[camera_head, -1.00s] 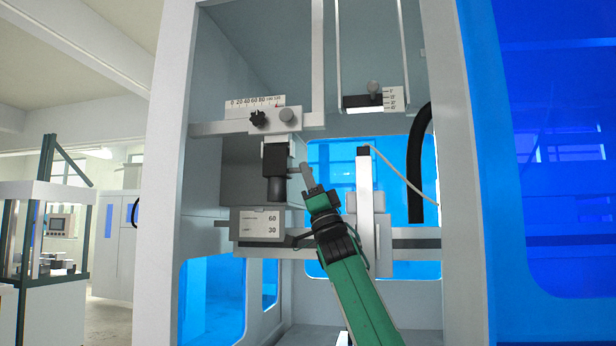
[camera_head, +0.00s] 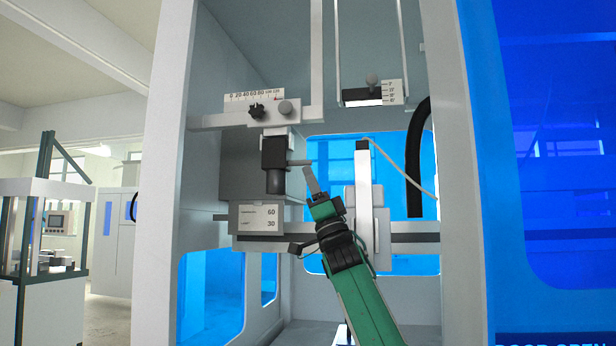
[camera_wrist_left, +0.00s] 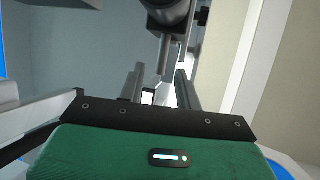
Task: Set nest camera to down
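The nest camera (camera_head: 274,165) is a black cylinder hanging upright below a white clamp block (camera_head: 275,115) with two knobs. A thin grey pin (camera_head: 299,163) sticks out from its right side. In the left wrist view the dark cylinder (camera_wrist_left: 168,12) and a pin (camera_wrist_left: 165,55) show at the top, ahead of the fingers. My left gripper (camera_head: 310,180) is just below and right of the pin in the head view. In the left wrist view its fingers (camera_wrist_left: 158,85) are apart with nothing held between them. My right gripper is in neither view.
A plate marked 60 and 30 (camera_head: 258,218) stands below the nest camera. A scale (camera_head: 254,97) lies above the clamp block. A white upright post (camera_head: 362,190), a black hose (camera_head: 415,160) and the white cabinet frame (camera_head: 455,170) stand to the right.

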